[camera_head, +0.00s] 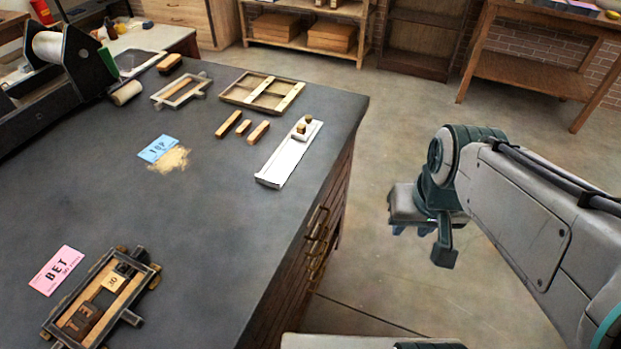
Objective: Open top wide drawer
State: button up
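The dark-topped wooden cabinet (228,190) fills the left and middle of the head view. Its drawer front is seen at a steep angle on the right side, below the top's edge. Several brass handles (317,238) stick out there, stacked one below another. The uppermost handles sit just under the top's edge, and I see no drawer standing out. My gripper (421,238) is to the right of the handles, apart from them, over the open floor. It points downward and its fingers are mostly hidden, so its opening is unclear.
On the top lie a white metal tray (285,160), a wooden frame (262,93), small wood blocks, a blue card (158,149), a pink card (57,270) and a type frame (100,300). A roller press (60,65) stands at left. Floor between cabinet and gripper is clear.

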jog(key=w+a+f+m+g+y+b, duration=0.1)
jog(key=w+a+f+g+y+b, duration=0.1)
jog(key=f+y+b, duration=0.45)
jog(key=w+a+f+g+y+b, duration=0.25)
jog(key=f+b, duration=0.45)
jog(key=f, duration=0.5)
jog(key=w+d+f+m+t+y+b, duration=0.3)
jog(key=w+f+t+y+b, duration=0.2)
jog(key=w+f+t+b, duration=0.35)
jog(key=w+a+f, duration=0.1)
jog(key=w+a, duration=0.1)
jog(key=a, duration=0.3)
jog(key=w+a+f+g, duration=0.1)
jog(key=w+a, duration=0.2)
jog(key=a, duration=0.3)
jog(key=shift+w+a+f+b, duration=0.3)
jog(key=shift+w, duration=0.05)
jog(key=shift+c, duration=0.2)
grip_shut()
